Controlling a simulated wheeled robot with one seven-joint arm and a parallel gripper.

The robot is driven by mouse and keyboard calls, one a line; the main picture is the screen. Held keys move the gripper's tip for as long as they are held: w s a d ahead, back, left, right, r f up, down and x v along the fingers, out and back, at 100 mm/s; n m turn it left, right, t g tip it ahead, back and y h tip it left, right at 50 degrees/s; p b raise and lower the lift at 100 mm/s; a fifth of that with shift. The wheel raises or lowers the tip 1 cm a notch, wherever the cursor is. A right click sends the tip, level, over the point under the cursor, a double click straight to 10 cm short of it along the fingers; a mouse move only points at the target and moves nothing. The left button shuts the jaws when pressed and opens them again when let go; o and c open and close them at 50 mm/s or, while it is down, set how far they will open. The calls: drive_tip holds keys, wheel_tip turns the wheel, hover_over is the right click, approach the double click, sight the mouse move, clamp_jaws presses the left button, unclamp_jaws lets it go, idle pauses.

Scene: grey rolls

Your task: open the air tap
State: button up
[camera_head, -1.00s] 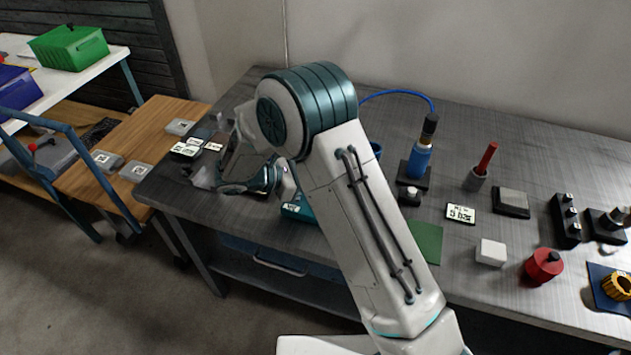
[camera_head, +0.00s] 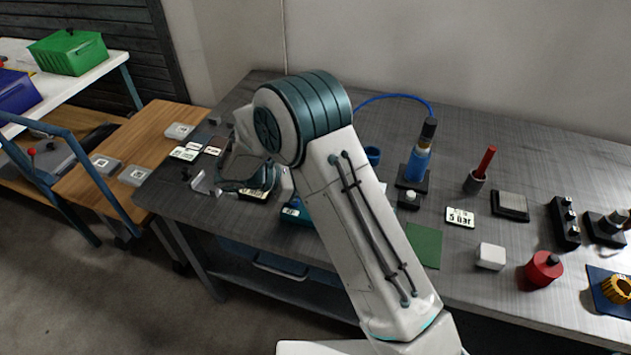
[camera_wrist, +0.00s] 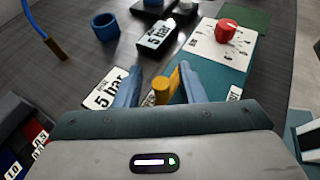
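In the wrist view, a yellow brass-coloured piece (camera_wrist: 161,91) with a short upright yellow part beside it stands between my fingertips; it looks like the air tap, but its full shape is partly hidden. My gripper (camera_wrist: 160,86) is open, with one blue finger on each side of it. The right finger is very close to the yellow part; I cannot tell if they touch. Next to it is a teal block (camera_wrist: 228,78) with a white dial plate (camera_wrist: 205,46) and a red knob (camera_wrist: 227,30). In the head view my arm hides the tap.
A white "5 bar" card (camera_wrist: 105,89) lies left of the fingers. Beyond are a black labelled block (camera_wrist: 157,39), a blue ring-shaped cup (camera_wrist: 105,27) and a brass-ended blue hose (camera_wrist: 55,47). A blue cylinder (camera_head: 417,165) stands farther right on the grey bench (camera_head: 330,250).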

drive_tip(key=b+v, duration=0.1)
drive_tip(key=v, duration=1.3)
drive_tip(key=s+d+r+m+g+y, duration=0.2)
drive_tip(key=s+d+r+m+y, duration=0.15)
drive_tip(key=d, duration=0.55)
drive_tip(key=s+d+r+m+g+y, duration=0.2)
drive_tip(key=d+r+m, duration=0.25)
drive_tip(key=d, duration=0.35)
drive_tip(key=s+d+m+t+y, duration=0.2)
drive_tip(key=s+d+m+y, duration=0.2)
drive_tip(key=s+m, duration=0.2)
drive_tip(key=s+d+m+t+y+p, duration=0.1)
drive_tip(key=s+d+m+y, duration=0.2)
drive_tip(key=s+d+m, duration=0.2)
drive_tip(key=s+r+m, duration=0.1)
drive_tip(key=s, duration=0.1)
drive_tip(key=shift+s+d+m+t+y, duration=0.25)
drive_tip(key=shift+s+m+t+y, duration=0.1)
drive_tip(key=shift+s+m+t, duration=0.05)
